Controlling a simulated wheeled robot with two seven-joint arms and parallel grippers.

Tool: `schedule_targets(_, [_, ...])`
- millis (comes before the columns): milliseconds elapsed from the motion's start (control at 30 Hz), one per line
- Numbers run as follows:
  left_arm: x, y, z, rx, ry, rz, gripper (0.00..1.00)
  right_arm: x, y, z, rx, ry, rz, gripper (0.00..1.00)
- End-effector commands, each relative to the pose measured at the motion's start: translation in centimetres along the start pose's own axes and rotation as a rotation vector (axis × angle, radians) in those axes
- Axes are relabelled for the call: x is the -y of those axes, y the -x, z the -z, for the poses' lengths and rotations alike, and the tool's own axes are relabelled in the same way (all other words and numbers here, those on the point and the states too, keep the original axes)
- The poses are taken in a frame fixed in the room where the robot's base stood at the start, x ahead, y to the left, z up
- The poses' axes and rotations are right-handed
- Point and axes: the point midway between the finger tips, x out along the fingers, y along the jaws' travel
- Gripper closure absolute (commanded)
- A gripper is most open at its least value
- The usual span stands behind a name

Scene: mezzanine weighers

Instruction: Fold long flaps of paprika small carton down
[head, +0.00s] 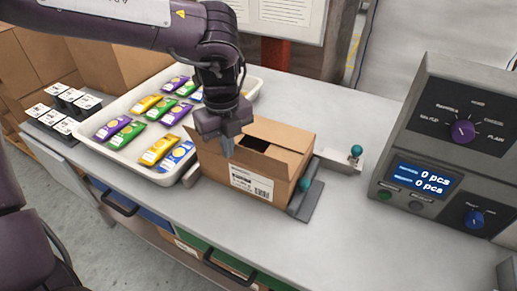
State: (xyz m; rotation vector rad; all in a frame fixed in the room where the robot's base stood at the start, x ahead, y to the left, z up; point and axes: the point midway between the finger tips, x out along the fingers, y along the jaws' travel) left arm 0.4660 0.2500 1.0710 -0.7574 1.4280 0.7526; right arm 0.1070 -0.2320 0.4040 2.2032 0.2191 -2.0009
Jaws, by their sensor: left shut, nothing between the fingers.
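The small brown carton (286,185) stands on the grey worktop, with a white printed label on its near side. Its top is partly open, with a dark gap showing inside. A far flap (283,133) shows along the back of the top. How the near flap lies is hard to tell. My left gripper (228,152) points down over the left end of the carton top, fingers shut and empty. It hides part of that end, and I cannot tell whether it touches the cardboard. My right gripper is not in view.
A white tray (106,157) of purple, yellow, green and blue packets stands left of the carton. A metal fixture with teal knobs (356,151) is at the carton's right. A counting unit (443,140) reading 0 pcs stands farther right. Black-and-white items (62,108) sit far left.

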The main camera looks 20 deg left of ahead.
Motion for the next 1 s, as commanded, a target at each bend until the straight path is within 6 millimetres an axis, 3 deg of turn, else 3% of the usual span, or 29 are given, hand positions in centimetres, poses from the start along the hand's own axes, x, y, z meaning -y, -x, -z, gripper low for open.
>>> schedule_targets(467, [0.5,-0.2,-0.3,-0.005,-0.001,-0.008,1.0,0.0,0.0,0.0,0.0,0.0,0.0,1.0])
schedule_targets(800, [3.4,0.3,-2.0,-0.006,-0.002,-0.008,1.0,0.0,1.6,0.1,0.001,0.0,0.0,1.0])
schedule_targets(1000, [4.1,0.3,-2.4,-0.004,-0.001,-0.006,1.0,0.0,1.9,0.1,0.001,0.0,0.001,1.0])
